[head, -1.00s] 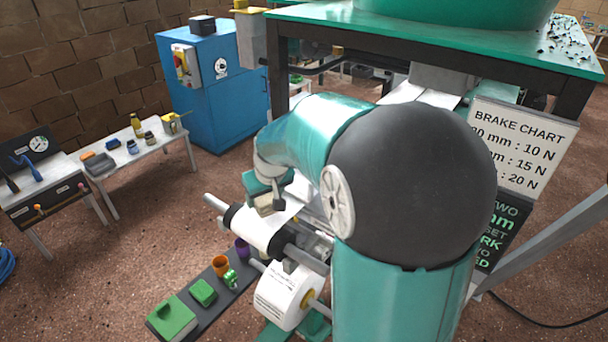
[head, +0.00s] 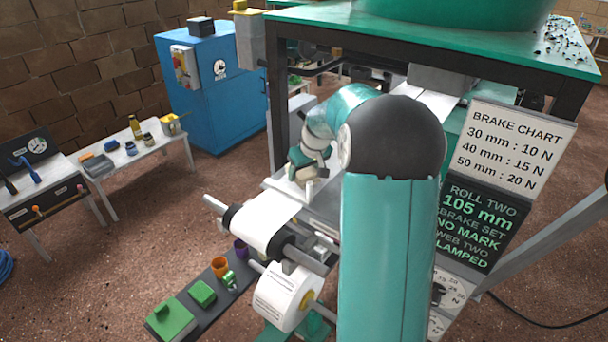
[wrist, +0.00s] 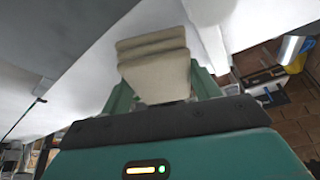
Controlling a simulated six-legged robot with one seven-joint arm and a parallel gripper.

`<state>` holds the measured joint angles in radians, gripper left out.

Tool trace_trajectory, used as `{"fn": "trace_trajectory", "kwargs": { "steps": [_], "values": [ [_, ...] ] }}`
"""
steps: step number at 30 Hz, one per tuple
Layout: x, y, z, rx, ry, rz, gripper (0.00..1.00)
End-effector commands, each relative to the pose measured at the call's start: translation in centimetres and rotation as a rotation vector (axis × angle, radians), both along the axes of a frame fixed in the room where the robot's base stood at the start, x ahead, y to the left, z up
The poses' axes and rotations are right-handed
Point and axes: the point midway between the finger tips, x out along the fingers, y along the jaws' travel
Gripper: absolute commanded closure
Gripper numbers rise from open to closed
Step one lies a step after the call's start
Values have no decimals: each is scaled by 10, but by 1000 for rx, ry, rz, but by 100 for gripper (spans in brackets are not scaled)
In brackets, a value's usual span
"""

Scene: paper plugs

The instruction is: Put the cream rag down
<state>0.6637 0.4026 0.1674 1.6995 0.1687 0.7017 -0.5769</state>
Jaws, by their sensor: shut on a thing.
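The cream rag (wrist: 155,70) is a folded, thick pad held between the fingers of my gripper (wrist: 158,90) in the wrist view. My gripper is shut on it. In the head view my gripper (head: 304,178) is small and sits over the white surface at the machine's edge, under the green table. The rag (head: 305,173) shows there as a small pale patch at the fingertips. In the wrist view a broad white surface lies close beyond the rag; I cannot tell whether they touch.
A white paper web (head: 264,219) runs over a roller beside a paper roll (head: 284,296). A dark tray (head: 222,300) with green blocks and small cups lies at the front. A brake chart sign (head: 519,143) stands right.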

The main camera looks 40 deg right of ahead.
Motion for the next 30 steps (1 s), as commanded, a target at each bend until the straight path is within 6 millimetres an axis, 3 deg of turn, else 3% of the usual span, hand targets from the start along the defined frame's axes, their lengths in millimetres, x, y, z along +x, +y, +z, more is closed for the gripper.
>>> {"fn": "trace_trajectory", "kwargs": {
  "steps": [3, 16, 17, 18, 30],
  "values": [
    [0, 0, -15, 0, 0, 0, 57],
    [0, 1, -21, -1, -2, 0, 57],
    [0, 1, -21, -1, -2, 0, 37],
    [0, 1, -21, -1, -2, 0, 30],
    [0, 3, -22, 3, 3, 3, 30]
  ]
}}
